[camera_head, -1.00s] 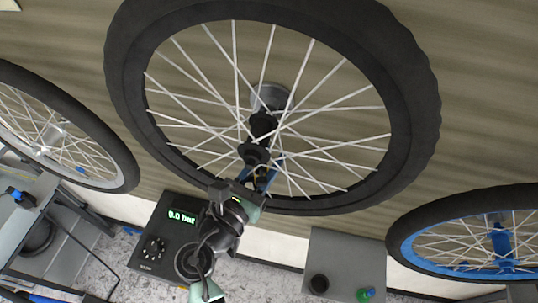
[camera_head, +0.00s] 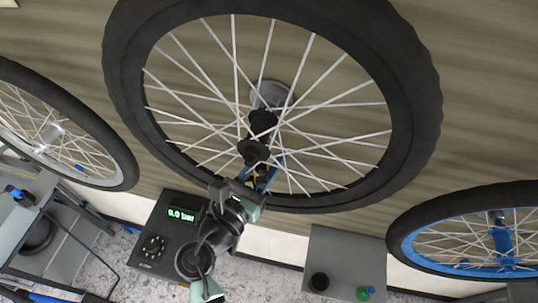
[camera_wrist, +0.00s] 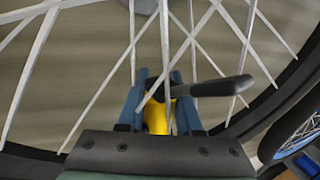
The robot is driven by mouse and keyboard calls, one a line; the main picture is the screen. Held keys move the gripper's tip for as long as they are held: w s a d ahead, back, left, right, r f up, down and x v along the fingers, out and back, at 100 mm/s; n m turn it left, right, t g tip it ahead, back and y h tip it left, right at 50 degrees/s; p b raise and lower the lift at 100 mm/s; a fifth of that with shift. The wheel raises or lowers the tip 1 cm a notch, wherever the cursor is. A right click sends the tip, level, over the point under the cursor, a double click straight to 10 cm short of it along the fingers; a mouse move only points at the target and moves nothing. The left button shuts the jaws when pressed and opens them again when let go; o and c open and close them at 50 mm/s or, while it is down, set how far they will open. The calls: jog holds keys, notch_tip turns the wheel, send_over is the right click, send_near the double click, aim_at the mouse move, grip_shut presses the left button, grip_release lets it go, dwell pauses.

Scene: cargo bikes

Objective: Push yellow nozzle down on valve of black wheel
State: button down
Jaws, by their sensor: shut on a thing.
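The black wheel (camera_head: 414,115) with white spokes fills the middle of the head view; its rim also shows in the wrist view (camera_wrist: 290,92). My gripper (camera_head: 266,178) is at the wheel's lower part, among the spokes near the inner rim. In the wrist view my gripper's blue fingers (camera_wrist: 160,92) are shut on the yellow nozzle (camera_wrist: 157,117). The nozzle's black lever (camera_wrist: 218,87) sticks out to the right past a finger. White spokes cross in front of the fingers. I cannot make out the valve, nor whether the nozzle touches it.
A wheel with a silver rim (camera_head: 112,172) hangs at the left, and a blue-rimmed wheel (camera_head: 408,247) at the right. A dark pump box (camera_head: 160,245) with a green display stands below. A grey panel (camera_head: 345,255) holds black and green items. Spokes closely surround my gripper.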

dwell(0.3)
jog(key=c, duration=0.5)
grip_release()
jog(key=shift+o, duration=0.5)
jog(key=shift+s, duration=0.1)
jog(key=p+v, duration=0.2)
jog(key=v, duration=0.8)
jog(key=shift+p, duration=0.4)
